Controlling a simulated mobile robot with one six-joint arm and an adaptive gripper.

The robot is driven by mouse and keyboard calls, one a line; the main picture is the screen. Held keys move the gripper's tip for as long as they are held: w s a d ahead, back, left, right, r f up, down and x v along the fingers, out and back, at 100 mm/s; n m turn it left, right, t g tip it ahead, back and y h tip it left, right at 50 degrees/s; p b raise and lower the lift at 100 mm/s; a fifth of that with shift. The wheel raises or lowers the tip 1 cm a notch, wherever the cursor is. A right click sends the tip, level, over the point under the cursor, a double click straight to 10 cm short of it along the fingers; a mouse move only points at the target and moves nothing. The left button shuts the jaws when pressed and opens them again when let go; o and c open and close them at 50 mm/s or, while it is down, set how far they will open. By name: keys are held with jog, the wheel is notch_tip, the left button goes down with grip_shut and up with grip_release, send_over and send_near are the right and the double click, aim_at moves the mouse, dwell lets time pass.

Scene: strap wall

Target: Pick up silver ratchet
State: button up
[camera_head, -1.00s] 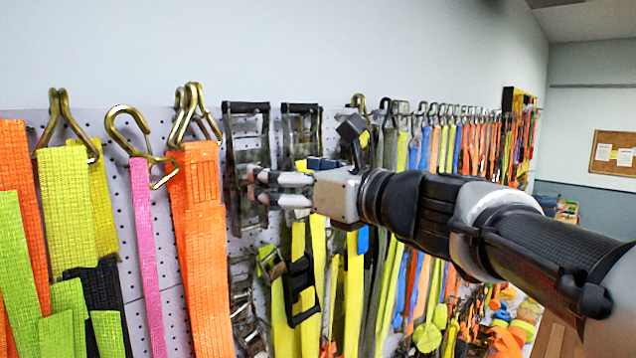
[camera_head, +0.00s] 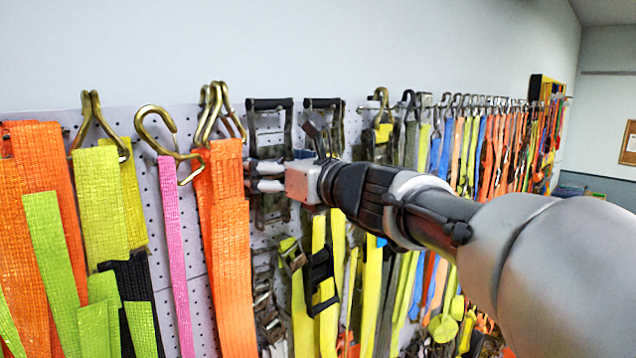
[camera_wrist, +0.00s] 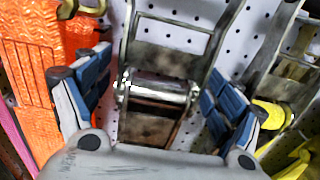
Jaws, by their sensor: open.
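The silver ratchet (camera_head: 268,128) hangs on the pegboard just right of the wide orange strap, with a black bar at its top. In the wrist view the ratchet (camera_wrist: 158,92) fills the middle, showing its metal frame and shiny round spool. My gripper (camera_head: 256,176) is in front of the ratchet's lower half and hides part of it. In the wrist view my gripper (camera_wrist: 152,90) is open, with one blue-padded finger on each side of the ratchet's spool. I see gaps between both fingers and the frame; nothing is held.
A wide orange strap (camera_head: 226,250) hangs close on the left. A second ratchet (camera_head: 323,112) with yellow webbing hangs close on the right. Brass hooks (camera_head: 215,110) and a pink strap (camera_head: 175,250) are further left. A white pegboard (camera_wrist: 185,40) backs everything.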

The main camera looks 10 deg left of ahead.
jog(key=c, duration=1.8)
jog(key=shift+r, duration=0.2)
